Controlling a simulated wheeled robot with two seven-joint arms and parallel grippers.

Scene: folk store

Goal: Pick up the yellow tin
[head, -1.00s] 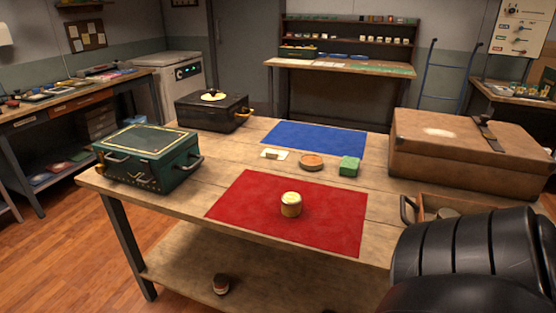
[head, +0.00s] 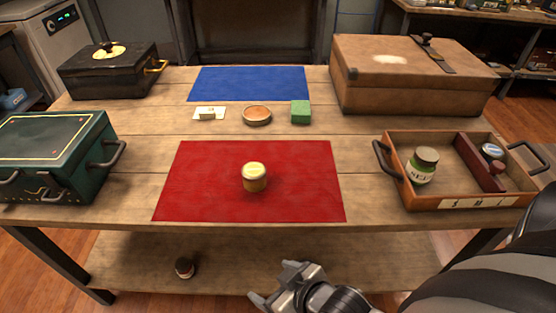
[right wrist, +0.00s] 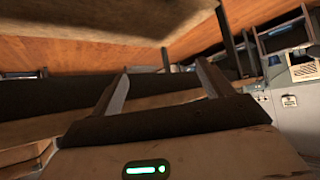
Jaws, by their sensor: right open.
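The yellow tin (head: 255,177) is a small round tin with a pale yellow lid and a gold-brown side. It stands upright on the red mat (head: 205,195) in the middle of the table in the head view. My right gripper (head: 273,283) is low at the bottom of the head view, in front of the table's front edge and apart from the tin. It is open and empty. Its two spread fingers also show in the right wrist view (right wrist: 163,82), where the tin is not visible. My left gripper is not in view.
A wooden tray (head: 425,200) with a green-labelled jar (head: 424,166) stands at right. A brown case (head: 380,75), green box (head: 55,150) and black box (head: 105,75) edge the table. A green block (head: 300,112) and orange round dish (head: 257,115) lie behind the red mat.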

